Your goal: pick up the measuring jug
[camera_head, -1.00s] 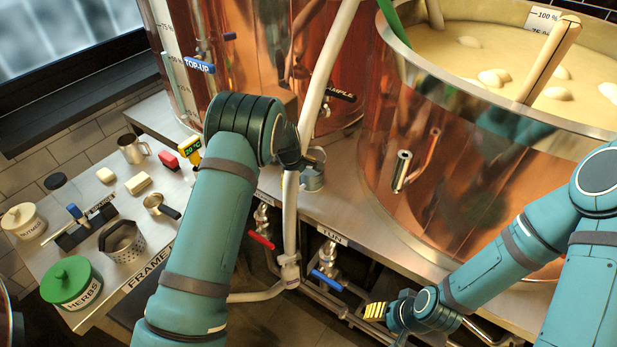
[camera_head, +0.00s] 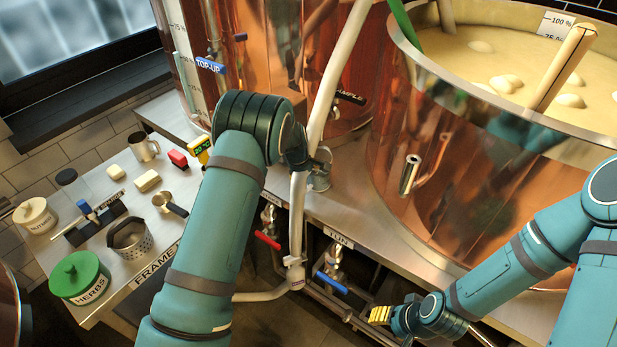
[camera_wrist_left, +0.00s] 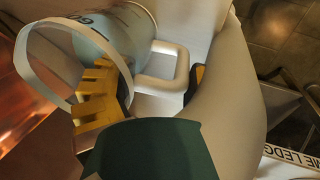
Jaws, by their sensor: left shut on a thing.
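The measuring jug (camera_wrist_left: 117,38) is a clear, pale vessel with printed marks and a white loop handle (camera_wrist_left: 178,72) in the left wrist view. In the head view the jug (camera_head: 322,170) shows partly behind the pale hose, at the edge of the steel ledge. My left gripper (camera_wrist_left: 146,84) is shut on the jug at its handle side, with one yellow finger seen through the clear wall. In the head view my left arm hides most of that gripper. I cannot tell whether the jug's base touches the ledge. My right gripper (camera_head: 381,315) is low at centre right, away from the jug.
A pale hose (camera_head: 330,95) runs down close by the jug. Copper vessels (camera_head: 460,170) stand behind and to the right. Valves with red (camera_head: 267,240) and blue (camera_head: 331,283) handles sit below the ledge. The left table holds a herbs jar (camera_head: 80,278), a perforated pot (camera_head: 130,238) and several small items.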

